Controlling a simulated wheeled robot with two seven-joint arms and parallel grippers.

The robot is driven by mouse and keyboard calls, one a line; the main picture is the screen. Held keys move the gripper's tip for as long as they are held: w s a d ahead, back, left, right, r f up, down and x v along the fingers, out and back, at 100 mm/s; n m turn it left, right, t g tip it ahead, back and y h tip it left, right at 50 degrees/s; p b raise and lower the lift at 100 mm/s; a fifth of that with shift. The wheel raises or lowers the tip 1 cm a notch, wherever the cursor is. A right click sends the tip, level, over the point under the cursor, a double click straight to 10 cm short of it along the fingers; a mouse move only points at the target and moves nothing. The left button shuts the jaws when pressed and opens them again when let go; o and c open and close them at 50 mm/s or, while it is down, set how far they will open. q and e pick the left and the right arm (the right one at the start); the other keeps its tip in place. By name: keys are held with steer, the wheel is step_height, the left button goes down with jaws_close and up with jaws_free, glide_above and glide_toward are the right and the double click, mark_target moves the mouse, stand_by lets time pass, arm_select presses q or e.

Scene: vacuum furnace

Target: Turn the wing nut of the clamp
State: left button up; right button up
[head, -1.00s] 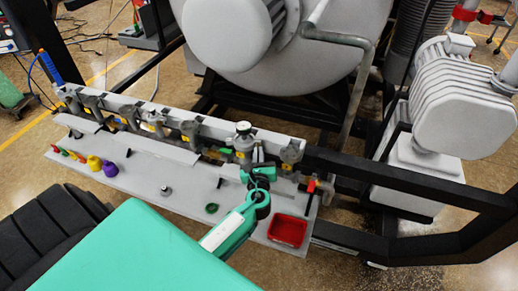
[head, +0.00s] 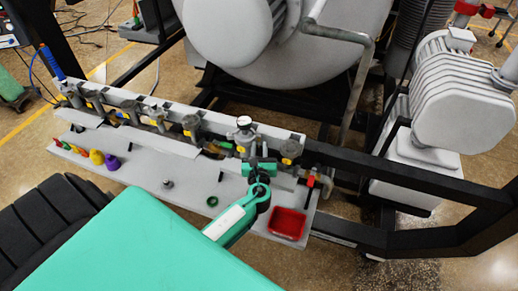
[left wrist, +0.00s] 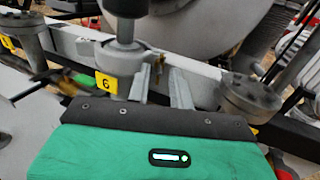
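The clamp (left wrist: 118,58) is a grey ring around the port by the yellow 6 label, under an upright grey stem. In the head view my left gripper (head: 261,161) is right beside the numbered port (head: 244,138); the wing nut cannot be made out there. My right gripper is out of view.
Neighbouring valves (head: 290,150) stand close on the grey manifold. The bench shelf (head: 150,180) holds a red tray (head: 287,224), a green ring (head: 212,201) and coloured small parts at the left. A black frame bar (head: 420,185) runs along the right.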

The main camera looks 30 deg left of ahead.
arm_select(q)
steer(key=shift+a, duration=0.1)
steer(key=shift+f+n+b, duration=0.1)
steer(key=shift+n+b, duration=0.2)
steer(key=shift+b, duration=0.05)
steer(key=n+b, duration=1.1)
steer(key=b, duration=0.1)
steer(key=shift+w+f+n, duration=0.1)
steer(key=shift+f+n, duration=0.05)
steer(key=shift+n, duration=0.15)
steer(key=b+v, duration=0.3)
steer(key=v, duration=1.1)
steer(key=s+d+f+n+g+h+p, duration=0.1)
steer(key=s+f+n+g+h, duration=0.1)
steer(key=f, duration=0.5)
steer(key=s+d+f+n+g+h, duration=0.1)
steer(key=f+n, duration=0.3)
steer(key=f, duration=0.4)
steer(key=s+d+f+n+g+h+p, duration=0.1)
steer(key=s+f+n+g+h, duration=0.2)
steer(key=f, duration=0.4)
steer(key=shift+s+d+f+g+h+p, duration=0.2)
steer(key=shift+s+f+g+h+p, duration=0.15)
steer(key=shift+g, duration=0.25)
